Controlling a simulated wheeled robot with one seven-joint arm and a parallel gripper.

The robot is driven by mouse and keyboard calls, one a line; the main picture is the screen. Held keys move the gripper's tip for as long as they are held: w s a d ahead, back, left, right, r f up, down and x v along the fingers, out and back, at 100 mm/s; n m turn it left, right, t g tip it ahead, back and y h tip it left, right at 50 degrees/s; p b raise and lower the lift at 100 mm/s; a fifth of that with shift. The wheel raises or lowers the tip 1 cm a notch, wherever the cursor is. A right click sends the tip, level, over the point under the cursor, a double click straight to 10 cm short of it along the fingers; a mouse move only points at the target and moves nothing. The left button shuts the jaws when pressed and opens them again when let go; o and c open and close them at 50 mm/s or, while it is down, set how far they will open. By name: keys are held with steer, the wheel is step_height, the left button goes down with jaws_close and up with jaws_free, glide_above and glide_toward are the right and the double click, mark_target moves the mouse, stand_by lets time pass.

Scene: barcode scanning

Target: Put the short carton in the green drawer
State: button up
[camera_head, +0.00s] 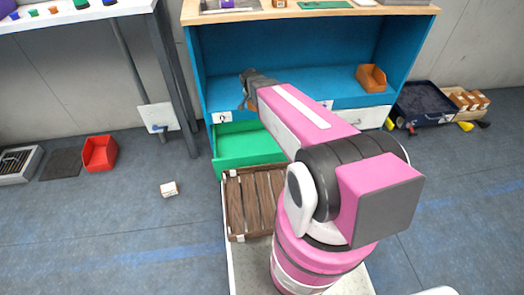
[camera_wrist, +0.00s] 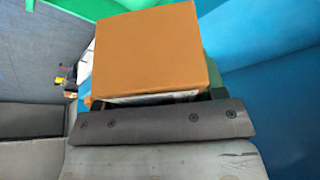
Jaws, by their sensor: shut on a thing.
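A brown-orange carton (camera_wrist: 155,50) fills the middle of the wrist view, shut between the fingers of my gripper (camera_head: 250,82). In the head view only a small part of it seems to show beside the gripper, and the fingertips are hard to make out. The green drawer (camera_head: 244,148) is pulled out at the lower left of the blue cabinet. My arm hides the drawer's right part.
A wooden slatted crate (camera_head: 232,205) stands in front of the drawer. An orange bin (camera_head: 371,78) sits on the blue shelf at right. A small white box (camera_head: 169,188) and a red bin (camera_head: 99,153) lie on the floor at left. White drawers (camera_head: 360,118) are at right.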

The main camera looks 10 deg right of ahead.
steer(key=a+f+m+g, duration=0.2)
steer(key=f+m, duration=0.3)
steer(key=f, duration=0.6)
steer(key=a+f+m+g+h, duration=0.1)
steer(key=a+f+m, duration=0.3)
steer(key=f, duration=0.7)
steer(key=a+f+m+g, duration=0.2)
steer(key=f+m, duration=0.4)
steer(key=f, duration=0.6)
steer(key=shift+s+a+f+g, duration=0.1)
steer(key=shift+s+a+g, duration=0.25)
steer(key=shift+a, duration=0.35)
steer(key=shift+s+f, duration=0.1)
steer(key=shift+f, duration=2)
steer(key=shift+f, duration=0.1)
steer(key=o, duration=1.2)
